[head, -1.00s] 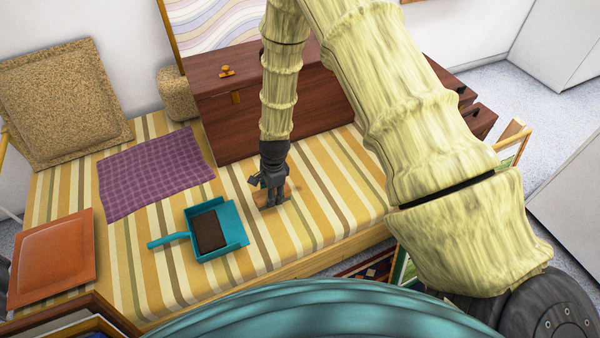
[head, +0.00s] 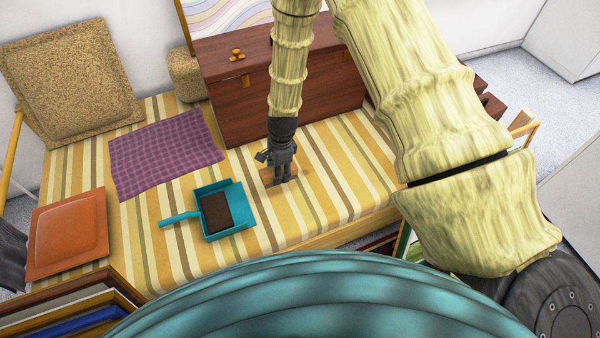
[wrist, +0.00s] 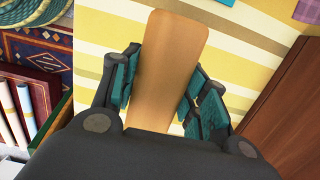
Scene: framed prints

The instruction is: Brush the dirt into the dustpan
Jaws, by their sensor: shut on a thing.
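A teal dustpan (head: 242,194) lies on the striped mattress, its handle pointing left. A flat dark brown patch (head: 217,211) fills its middle; I cannot tell whether this is dirt. My gripper (head: 283,178) is low over the mattress, right of the dustpan and apart from it. In the wrist view, my gripper (wrist: 155,85) is shut on a flat wooden piece (wrist: 167,60), apparently the brush, between its teal finger pads. Any bristles are hidden. In the head view the gripper mostly covers this piece. No separate loose dirt is clear on the mattress.
The striped mattress (head: 322,185) has free room around the dustpan. A purple checked cloth (head: 165,153) lies behind it, and an orange cushion (head: 68,235) at left. A dark wooden chest (head: 240,115) stands behind my gripper. Framed prints (head: 60,310) stand at the front left.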

